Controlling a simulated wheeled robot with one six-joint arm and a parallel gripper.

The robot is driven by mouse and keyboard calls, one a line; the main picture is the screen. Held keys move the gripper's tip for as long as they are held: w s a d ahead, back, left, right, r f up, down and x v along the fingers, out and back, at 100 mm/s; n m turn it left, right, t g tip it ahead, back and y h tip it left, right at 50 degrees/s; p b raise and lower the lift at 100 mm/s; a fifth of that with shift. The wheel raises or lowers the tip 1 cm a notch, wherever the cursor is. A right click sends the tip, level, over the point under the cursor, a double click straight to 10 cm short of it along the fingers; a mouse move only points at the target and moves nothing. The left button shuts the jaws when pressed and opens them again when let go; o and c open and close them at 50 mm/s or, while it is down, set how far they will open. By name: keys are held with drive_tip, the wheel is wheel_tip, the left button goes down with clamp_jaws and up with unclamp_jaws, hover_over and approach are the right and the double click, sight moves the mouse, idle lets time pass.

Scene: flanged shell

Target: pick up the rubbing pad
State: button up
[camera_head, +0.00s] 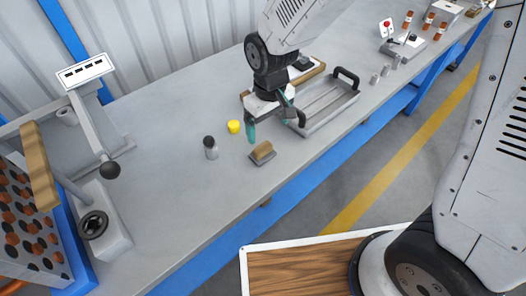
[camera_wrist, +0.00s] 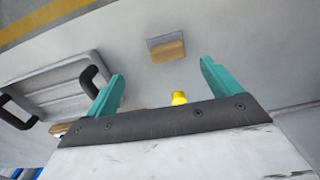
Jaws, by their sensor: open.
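The rubbing pad (camera_head: 262,152) is a small block with a tan wooden top and a grey base, lying on the grey workbench (camera_head: 180,165) near its front edge. In the wrist view the pad (camera_wrist: 166,49) lies beyond the fingertips, roughly between their lines. My gripper (camera_head: 268,132) is above the bench, behind and above the pad and not touching it. Its two teal fingers are wide apart with nothing between them, as the wrist view (camera_wrist: 162,75) shows.
A yellow cylinder (camera_head: 233,126) and a dark-capped grey bottle (camera_head: 211,148) stand left of the pad. A metal tray with black handles (camera_head: 328,108) lies to the right. A lever press (camera_head: 100,140) stands at the left. The bench around the pad's left and front is clear.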

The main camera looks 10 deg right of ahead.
sight(262, 147)
drive_tip(key=f, duration=0.1)
drive_tip(key=a+f, duration=0.2)
drive_tip(key=shift+w+f, duration=0.1)
drive_tip(key=shift+f, duration=0.2)
drive_tip(key=f, duration=0.7)
drive_tip(key=shift+d, duration=0.25)
drive_tip(key=shift+c, duration=0.3)
drive_tip(key=shift+w, duration=0.1)
drive_tip(key=c, duration=1)
